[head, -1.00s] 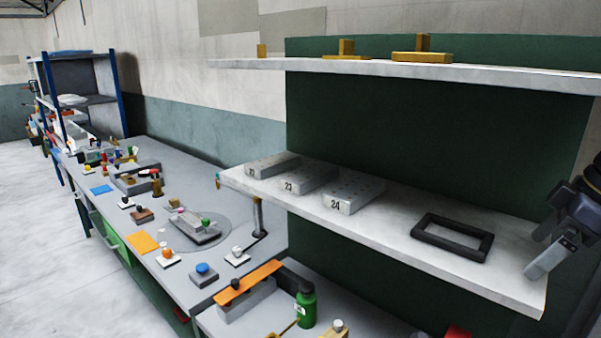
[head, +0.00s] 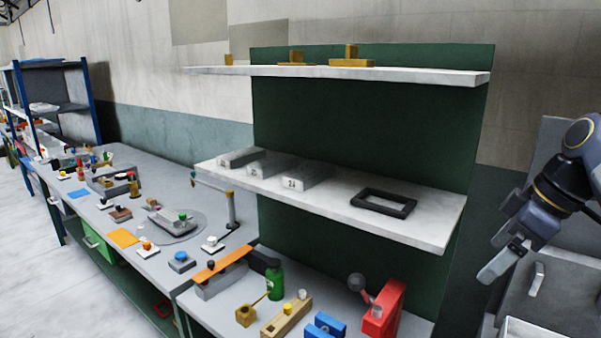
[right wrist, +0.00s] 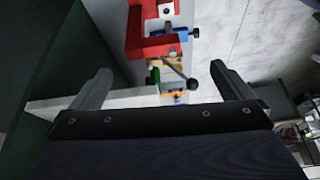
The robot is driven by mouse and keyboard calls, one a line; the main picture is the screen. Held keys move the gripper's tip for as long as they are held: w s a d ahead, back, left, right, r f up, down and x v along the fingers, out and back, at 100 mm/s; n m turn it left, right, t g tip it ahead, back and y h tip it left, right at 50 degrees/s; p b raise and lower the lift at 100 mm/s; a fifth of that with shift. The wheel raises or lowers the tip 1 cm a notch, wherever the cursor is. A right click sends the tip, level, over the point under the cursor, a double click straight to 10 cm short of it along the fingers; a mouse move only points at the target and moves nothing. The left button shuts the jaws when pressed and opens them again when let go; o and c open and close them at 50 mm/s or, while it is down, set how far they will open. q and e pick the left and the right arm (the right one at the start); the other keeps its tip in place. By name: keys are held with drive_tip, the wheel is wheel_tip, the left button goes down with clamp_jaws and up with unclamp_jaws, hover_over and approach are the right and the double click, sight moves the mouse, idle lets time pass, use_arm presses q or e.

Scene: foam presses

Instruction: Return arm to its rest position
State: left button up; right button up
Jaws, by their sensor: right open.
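My right gripper (head: 503,262) hangs at the right of the head view, to the right of the shelf end and clear of it. In the right wrist view its two fingers (right wrist: 165,85) are spread wide with nothing between them. A red press (right wrist: 155,35) shows beyond the fingers there, apart from them. My left gripper is in neither view.
The shelf unit's middle board (head: 425,225) carries numbered grey blocks (head: 298,180) and a black frame (head: 383,201). The bench below holds the red press (head: 384,310), a green bottle (head: 275,282) and blue blocks (head: 325,326). A grey cabinet (head: 545,270) stands behind my right arm.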

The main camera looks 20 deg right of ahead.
drive_tip(key=s+a+f+m+t, duration=0.1)
drive_tip(key=s+a+f+m, duration=0.3)
drive_tip(key=a+f, duration=0.7)
drive_tip(key=s+a+f+m+t+y, duration=0.1)
drive_tip(key=s+a+f+m, duration=0.3)
drive_tip(key=a+f, duration=0.7)
drive_tip(key=s, duration=0.2)
drive_tip(key=shift+s+f+m, duration=0.25)
drive_tip(key=shift+s+m, duration=0.1)
drive_tip(key=shift+m, duration=0.05)
